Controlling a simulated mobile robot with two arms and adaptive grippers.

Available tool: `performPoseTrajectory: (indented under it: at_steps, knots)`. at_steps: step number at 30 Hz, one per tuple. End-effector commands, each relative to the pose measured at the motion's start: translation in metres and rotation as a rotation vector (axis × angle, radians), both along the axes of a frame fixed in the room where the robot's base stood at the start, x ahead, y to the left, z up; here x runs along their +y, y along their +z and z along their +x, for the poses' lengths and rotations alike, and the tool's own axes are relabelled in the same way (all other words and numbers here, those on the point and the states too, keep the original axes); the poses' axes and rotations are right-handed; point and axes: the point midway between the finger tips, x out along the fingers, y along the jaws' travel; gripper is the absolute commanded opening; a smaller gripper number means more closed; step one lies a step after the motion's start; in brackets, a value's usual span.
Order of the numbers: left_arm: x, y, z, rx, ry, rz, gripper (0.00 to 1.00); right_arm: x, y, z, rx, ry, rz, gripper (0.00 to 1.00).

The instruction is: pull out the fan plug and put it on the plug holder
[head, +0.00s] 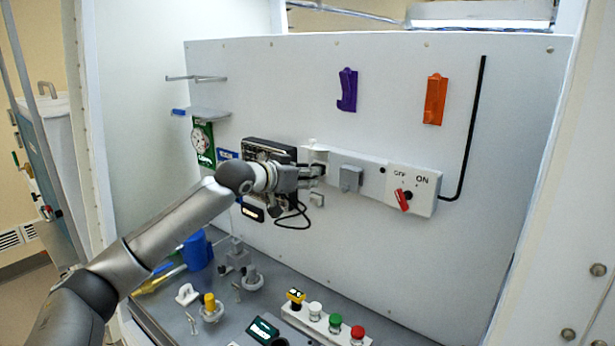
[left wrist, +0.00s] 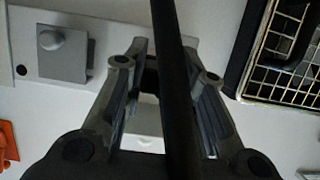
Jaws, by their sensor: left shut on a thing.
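My left gripper (head: 312,172) is shut on the black fan plug at the left end of the white socket strip (head: 372,184). In the left wrist view the gripper (left wrist: 164,70) has the dark plug (left wrist: 150,76) between its fingertips, with a black cable crossing in front. Whether the plug is seated in its socket is hidden by the fingers. A white flap (head: 311,146) stands open there. The black cable (head: 291,226) loops below. The fan (head: 268,149) is a black box with a grille, left of the socket. I cannot single out the plug holder. My right gripper is not in view.
The strip carries a grey closed cover (head: 350,179) and a red switch (head: 402,200). Purple (head: 347,90) and orange (head: 435,99) holders hang on the wall above. Several buttons and fittings stand on the bench below. The wall right of the strip is mostly clear.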

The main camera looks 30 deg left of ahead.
Motion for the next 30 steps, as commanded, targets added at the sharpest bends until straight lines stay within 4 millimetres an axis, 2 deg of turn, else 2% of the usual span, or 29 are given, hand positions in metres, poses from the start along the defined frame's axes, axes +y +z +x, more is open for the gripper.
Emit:
performPoseTrajectory:
  at_steps: [30]
  knots:
    - [0.001, -0.001, -0.020, 0.003, -0.001, 0.001, 0.00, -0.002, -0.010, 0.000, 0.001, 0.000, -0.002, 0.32]
